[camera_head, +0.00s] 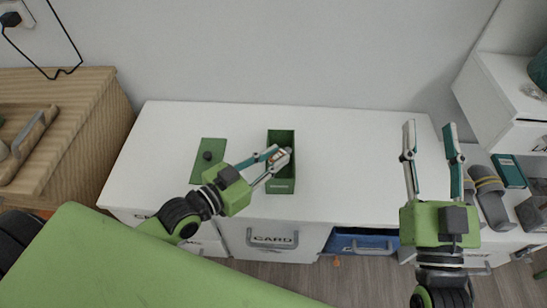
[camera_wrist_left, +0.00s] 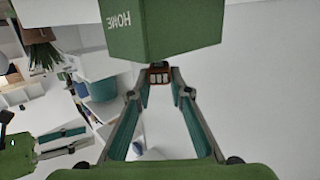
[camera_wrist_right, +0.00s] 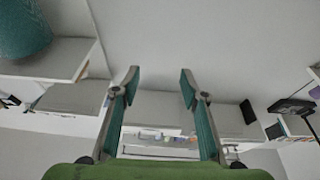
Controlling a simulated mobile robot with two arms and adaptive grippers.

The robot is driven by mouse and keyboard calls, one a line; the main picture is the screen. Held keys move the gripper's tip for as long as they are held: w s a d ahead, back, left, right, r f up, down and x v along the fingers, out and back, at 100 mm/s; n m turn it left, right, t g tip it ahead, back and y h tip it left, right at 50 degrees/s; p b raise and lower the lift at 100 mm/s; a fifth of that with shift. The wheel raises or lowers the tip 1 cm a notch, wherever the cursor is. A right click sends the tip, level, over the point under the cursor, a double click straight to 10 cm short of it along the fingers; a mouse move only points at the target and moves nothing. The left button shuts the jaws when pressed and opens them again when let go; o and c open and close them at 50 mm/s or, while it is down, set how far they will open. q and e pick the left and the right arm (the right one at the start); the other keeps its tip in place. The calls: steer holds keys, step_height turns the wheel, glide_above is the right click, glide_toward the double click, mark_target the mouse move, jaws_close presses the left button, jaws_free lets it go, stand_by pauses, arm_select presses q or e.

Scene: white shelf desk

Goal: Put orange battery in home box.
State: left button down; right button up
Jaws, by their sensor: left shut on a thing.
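The home box (camera_head: 281,187) is a green open-topped box on the white desk. In the left wrist view the box (camera_wrist_left: 165,35) shows the word HOME on its side. My left gripper (camera_head: 279,155) is over the box's opening and shut on the orange battery (camera_wrist_left: 158,75), a small orange-brown piece with pale marks held between the fingertips. In the head view the battery is mostly covered by the fingers, and its height relative to the rim is hard to tell. My right gripper (camera_head: 430,128) is open and empty above the desk's right end; its fingers also show in the right wrist view (camera_wrist_right: 160,78).
A green lid (camera_head: 207,170) with a dark knob lies left of the box. The white desk top (camera_head: 350,160) is clear right of the box. Below are drawers, one labelled CARD (camera_head: 273,239). Slippers (camera_head: 489,195) lie on the shelf at right.

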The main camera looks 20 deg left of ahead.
arm_select(q)
steer(key=shift+f, duration=0.55)
steer(key=c, duration=1.8)
jaws_free()
steer(key=shift+c, duration=0.2)
arm_select(e)
steer(key=shift+s+r+y, duration=0.2)
steer(key=shift+r+y, duration=0.1)
steer(key=shift+r, duration=0.3)
